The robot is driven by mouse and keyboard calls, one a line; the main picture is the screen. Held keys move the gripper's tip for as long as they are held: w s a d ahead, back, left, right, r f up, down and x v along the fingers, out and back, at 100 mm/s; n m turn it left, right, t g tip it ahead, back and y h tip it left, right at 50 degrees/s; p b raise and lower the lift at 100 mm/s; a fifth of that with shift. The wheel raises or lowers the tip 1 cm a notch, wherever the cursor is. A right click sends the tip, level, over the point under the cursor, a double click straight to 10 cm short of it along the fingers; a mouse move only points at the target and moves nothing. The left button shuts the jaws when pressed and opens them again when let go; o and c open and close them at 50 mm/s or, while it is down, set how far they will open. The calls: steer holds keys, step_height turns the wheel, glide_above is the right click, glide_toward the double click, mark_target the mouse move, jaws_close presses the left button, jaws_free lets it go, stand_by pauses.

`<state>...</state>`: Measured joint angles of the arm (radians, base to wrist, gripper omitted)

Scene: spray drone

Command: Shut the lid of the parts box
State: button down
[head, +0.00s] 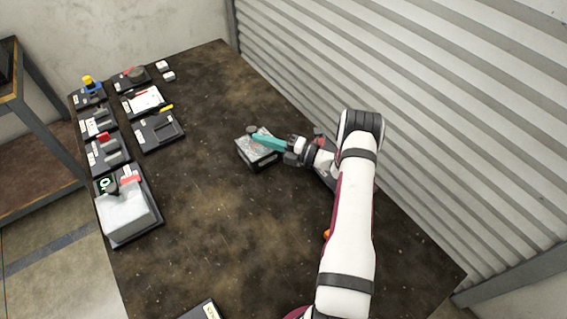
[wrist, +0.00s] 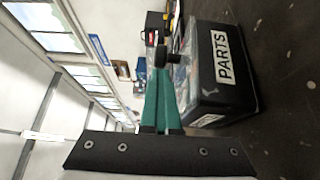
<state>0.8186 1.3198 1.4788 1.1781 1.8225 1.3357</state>
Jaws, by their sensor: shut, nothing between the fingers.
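The parts box (head: 259,163) is a small dark box near the middle of the table in the head view. In the wrist view the box (wrist: 222,85) has a white label reading PARTS. Its clear lid (wrist: 185,75) lies across the box's top and looks down or nearly so; I cannot tell whether a small gap is left. A dark round knob (wrist: 174,57) stands on the lid. My gripper (head: 256,138) has its teal fingers shut and empty, just above the lid beside the knob. I cannot tell whether the fingertips touch the lid. The fingers hide part of the lid.
Several black trays with parts (head: 158,129) line the table's left side, with a covered tray (head: 125,215) nearest. A corrugated wall (head: 430,120) stands along the right. The table (head: 215,240) is clear between the trays and the box. An orange object (head: 326,235) shows beside my arm.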

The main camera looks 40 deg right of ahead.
steer(key=s, duration=0.5)
steer(key=shift+a, duration=0.1)
steer(key=v, duration=0.9)
steer(key=a+r+n+g+y, duration=0.4)
steer(key=a+r+n+g, duration=0.7)
steer(key=a+n, duration=0.5)
steer(key=s+a+r+n+g+h, duration=0.5)
steer(key=s+a+r+n, duration=0.1)
steer(key=s+a+n, duration=0.55)
steer(key=s+n+h, duration=0.6)
steer(key=s+n, duration=0.5)
steer(key=n, duration=0.3)
steer(key=shift+d+f+n+t+h, duration=0.2)
steer(key=shift+d+n+t+h, duration=0.1)
steer(key=shift+d+n+h, duration=0.1)
